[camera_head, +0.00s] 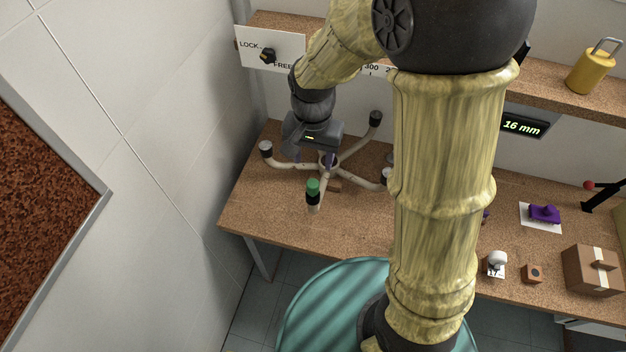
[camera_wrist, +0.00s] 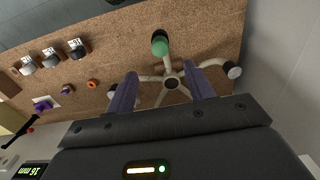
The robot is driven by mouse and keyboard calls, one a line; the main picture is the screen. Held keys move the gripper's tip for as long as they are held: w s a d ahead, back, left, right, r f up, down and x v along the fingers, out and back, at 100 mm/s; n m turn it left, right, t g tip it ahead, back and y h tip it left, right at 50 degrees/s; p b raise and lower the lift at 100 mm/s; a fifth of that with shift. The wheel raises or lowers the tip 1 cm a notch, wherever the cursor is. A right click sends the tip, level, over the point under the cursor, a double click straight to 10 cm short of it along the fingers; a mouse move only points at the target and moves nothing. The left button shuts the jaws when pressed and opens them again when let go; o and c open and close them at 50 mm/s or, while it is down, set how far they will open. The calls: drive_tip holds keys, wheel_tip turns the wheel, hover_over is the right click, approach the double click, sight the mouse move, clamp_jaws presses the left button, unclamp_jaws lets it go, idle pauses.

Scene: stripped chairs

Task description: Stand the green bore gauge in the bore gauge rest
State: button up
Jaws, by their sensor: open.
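The green bore gauge (camera_head: 313,187) shows a green top over a dark body, near the front leg of a pale five-legged chair base (camera_head: 300,166) on the bench. In the wrist view its rounded green top (camera_wrist: 160,46) is beyond the fingertips, at the end of a leg. I cannot tell whether it sits in that leg or stands beside it. My gripper (camera_head: 314,160) is above the chair base, behind the gauge. Its purple fingers are apart and empty in the wrist view (camera_wrist: 160,71). I cannot make out which thing is the bore gauge rest; my arm hides part of the bench.
Dark pieces with white labels (camera_wrist: 50,59) stand along the bench. A purple item (camera_head: 543,213), a small orange-faced block (camera_head: 532,273) and a cardboard box (camera_head: 592,270) are at right. A shelf (camera_head: 560,92) runs behind, with a "16 mm" display (camera_head: 524,123) below.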

sight(313, 183)
wheel_tip(313, 183, down, 11)
drive_tip(key=shift+f+p, duration=0.15)
drive_tip(key=shift+p, duration=0.6)
clamp_jaws()
drive_tip(key=shift+r+p, duration=0.5)
drive_tip(key=shift+r, duration=0.15)
idle(0.5)
drive_tip(key=c, duration=0.7)
unclamp_jaws()
drive_tip(key=shift+c, duration=0.2)
clamp_jaws()
